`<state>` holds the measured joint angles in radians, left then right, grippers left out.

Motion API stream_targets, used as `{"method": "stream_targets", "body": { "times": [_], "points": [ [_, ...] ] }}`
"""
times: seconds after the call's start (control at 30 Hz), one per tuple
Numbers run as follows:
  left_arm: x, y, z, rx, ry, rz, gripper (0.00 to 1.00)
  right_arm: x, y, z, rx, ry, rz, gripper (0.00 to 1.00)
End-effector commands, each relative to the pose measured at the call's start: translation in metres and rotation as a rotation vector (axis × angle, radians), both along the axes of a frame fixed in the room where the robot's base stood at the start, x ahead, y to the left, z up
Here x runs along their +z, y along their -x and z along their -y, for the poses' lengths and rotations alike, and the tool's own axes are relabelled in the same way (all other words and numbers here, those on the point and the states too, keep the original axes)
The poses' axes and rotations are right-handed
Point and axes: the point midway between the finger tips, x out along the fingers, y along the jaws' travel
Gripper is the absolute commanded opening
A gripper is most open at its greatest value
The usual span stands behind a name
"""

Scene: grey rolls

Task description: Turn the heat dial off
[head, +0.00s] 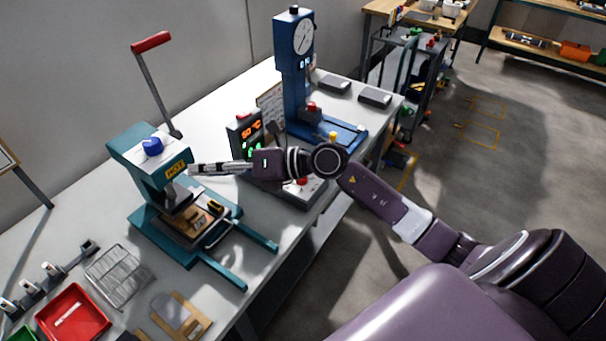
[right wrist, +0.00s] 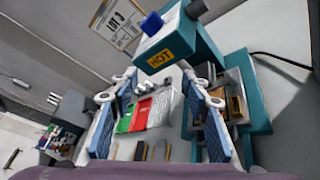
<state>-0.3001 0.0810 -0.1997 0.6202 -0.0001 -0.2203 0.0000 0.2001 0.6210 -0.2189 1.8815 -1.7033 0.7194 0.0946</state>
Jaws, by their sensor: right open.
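The teal press (head: 132,160) stands on the workbench with a blue dial (head: 152,147) on top of its head and an orange HOT label (head: 175,169) on its front. In the right wrist view the blue dial (right wrist: 151,23) and the HOT label (right wrist: 159,59) show beyond the fingers, near the top. My right gripper (head: 196,169) reaches in from the right, just right of the press head; its fingers (right wrist: 168,88) are spread with nothing held between them. It looks apart from the dial. My left gripper is not in view.
A controller box (head: 250,130) with a lit red temperature readout stands behind my right gripper. A blue gauge stand (head: 293,85) is farther back. The press's lever has a red handle (head: 151,41). A wire rack (head: 118,275) and red tray (head: 73,335) lie at the front left.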

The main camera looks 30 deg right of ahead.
Motion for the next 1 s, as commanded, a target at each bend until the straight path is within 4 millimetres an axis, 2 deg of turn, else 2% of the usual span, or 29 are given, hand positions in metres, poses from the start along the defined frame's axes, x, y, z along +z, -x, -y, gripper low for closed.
{"method": "stream_targets", "body": {
  "times": [0.03,0.1,0.17,0.2,0.3,0.43,0.5,0.6,1.0],
  "points": [
    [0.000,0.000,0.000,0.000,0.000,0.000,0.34,-0.022,-0.006,0.020,0.016,0.151,-0.029,0.43],
    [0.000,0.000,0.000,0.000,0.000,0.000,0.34,-0.053,-0.009,0.055,0.028,0.349,-0.092,0.43],
    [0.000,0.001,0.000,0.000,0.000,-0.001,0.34,-0.074,-0.011,0.091,0.021,0.505,-0.155,0.43],
    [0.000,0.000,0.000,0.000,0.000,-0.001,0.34,-0.085,-0.010,0.116,0.013,0.597,-0.200,0.43],
    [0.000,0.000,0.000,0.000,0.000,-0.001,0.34,-0.101,-0.006,0.176,-0.025,0.782,-0.310,0.43],
    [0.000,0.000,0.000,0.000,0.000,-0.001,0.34,-0.105,0.003,0.230,-0.072,0.925,-0.417,0.43],
    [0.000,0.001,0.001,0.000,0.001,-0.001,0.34,-0.106,0.007,0.246,-0.088,0.965,-0.453,0.43],
    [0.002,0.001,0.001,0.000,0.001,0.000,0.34,-0.109,0.009,0.255,-0.097,0.987,-0.476,0.43],
    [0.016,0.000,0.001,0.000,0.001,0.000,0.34,-0.162,-0.013,0.251,-0.097,0.986,-0.478,0.43]
  ]
}}
